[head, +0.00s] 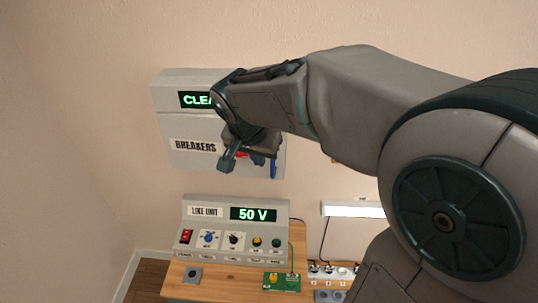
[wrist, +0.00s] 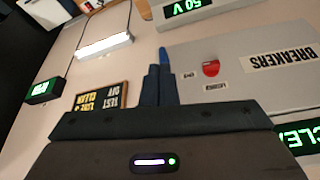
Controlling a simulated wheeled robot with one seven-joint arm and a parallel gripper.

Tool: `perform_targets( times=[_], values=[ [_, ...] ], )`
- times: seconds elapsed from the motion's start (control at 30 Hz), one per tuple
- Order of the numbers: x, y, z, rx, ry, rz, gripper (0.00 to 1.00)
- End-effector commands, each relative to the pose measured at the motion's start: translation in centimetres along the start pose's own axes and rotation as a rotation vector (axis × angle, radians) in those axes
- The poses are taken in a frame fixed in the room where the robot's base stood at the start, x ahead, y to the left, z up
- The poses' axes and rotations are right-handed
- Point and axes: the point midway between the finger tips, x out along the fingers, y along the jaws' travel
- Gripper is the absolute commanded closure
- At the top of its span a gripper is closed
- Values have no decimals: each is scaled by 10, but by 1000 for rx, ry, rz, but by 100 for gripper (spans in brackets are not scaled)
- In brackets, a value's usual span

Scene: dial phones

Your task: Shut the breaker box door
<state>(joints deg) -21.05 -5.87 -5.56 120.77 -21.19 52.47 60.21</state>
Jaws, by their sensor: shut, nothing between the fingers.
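The grey breaker box door (head: 185,160), labelled BREAKERS, is on the wall behind my arm in the head view. It shows upside down in the wrist view (wrist: 235,95), where it looks flat across the box front; I cannot tell whether it is fully shut. A blue handle (head: 273,169) is at its right edge in the head view and shows just beyond my fingertips in the wrist view (wrist: 163,55). My gripper (head: 228,160) is shut and empty in front of the door; the wrist view shows its fingers together (wrist: 160,75). Contact with the door or handle is unclear.
A control console (head: 225,213) reading 50 V stands on the wooden bench (head: 225,283) below. A lit white lamp (head: 352,209) and a framed sign (wrist: 100,97) are on the wall.

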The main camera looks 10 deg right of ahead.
Motion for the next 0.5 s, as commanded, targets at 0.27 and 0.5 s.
perform_targets(
  times=[0.27,0.5],
  values=[
    [43,1,1,0,-6,7,100],
    [90,1,1,-1,-5,6,100]
  ],
)
